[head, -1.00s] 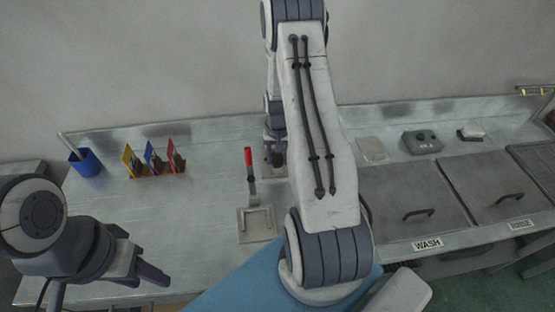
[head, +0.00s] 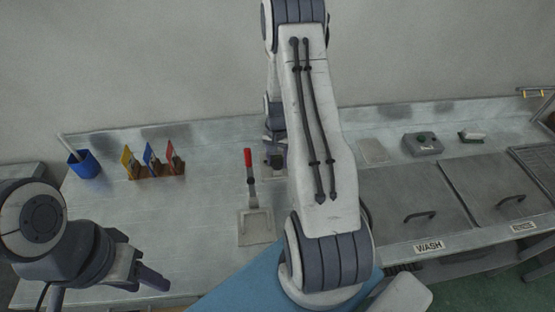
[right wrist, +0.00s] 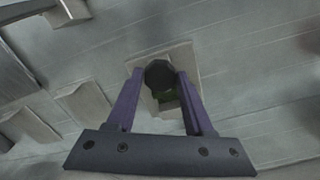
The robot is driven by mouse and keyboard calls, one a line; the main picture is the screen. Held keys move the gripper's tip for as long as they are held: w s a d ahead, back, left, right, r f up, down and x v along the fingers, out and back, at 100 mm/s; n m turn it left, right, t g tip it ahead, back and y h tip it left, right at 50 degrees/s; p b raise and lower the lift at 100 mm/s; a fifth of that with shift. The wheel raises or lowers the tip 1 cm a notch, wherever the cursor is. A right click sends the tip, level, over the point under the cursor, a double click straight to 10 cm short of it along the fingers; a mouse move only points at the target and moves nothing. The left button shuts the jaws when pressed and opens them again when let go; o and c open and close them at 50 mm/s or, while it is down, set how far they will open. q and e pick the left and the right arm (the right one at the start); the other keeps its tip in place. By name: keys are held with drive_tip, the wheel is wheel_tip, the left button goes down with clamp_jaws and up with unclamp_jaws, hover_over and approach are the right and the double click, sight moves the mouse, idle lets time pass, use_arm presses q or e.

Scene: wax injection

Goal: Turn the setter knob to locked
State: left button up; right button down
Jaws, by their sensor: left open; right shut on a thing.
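The setter knob (right wrist: 158,73) is a dark round knob on a pale square plate, seen in the right wrist view. A small green patch shows just below it. My right gripper (right wrist: 160,84) has its two purple-grey fingers on either side of the knob and is shut on it. In the head view my right gripper (head: 275,150) is at the back of the bench, partly behind my arm, and the knob is hard to make out there. My left gripper (head: 148,275) is open and empty over the front left of the bench, far from the knob.
A red-handled lever (head: 249,165) stands on a square base (head: 257,229) left of my right arm. A blue cup (head: 84,164) and several coloured cards in a wooden rack (head: 155,172) stand at the left. Lidded WASH (head: 412,195) and neighbouring basins are at the right.

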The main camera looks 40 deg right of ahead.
sight(277, 162)
drive_tip(key=shift+c, duration=1.4)
unclamp_jaws()
drive_tip(key=shift+r, duration=0.1)
wheel_tip(277, 162, up, 10)
drive_tip(key=b, duration=0.2)
drive_tip(key=shift+r, duration=0.2)
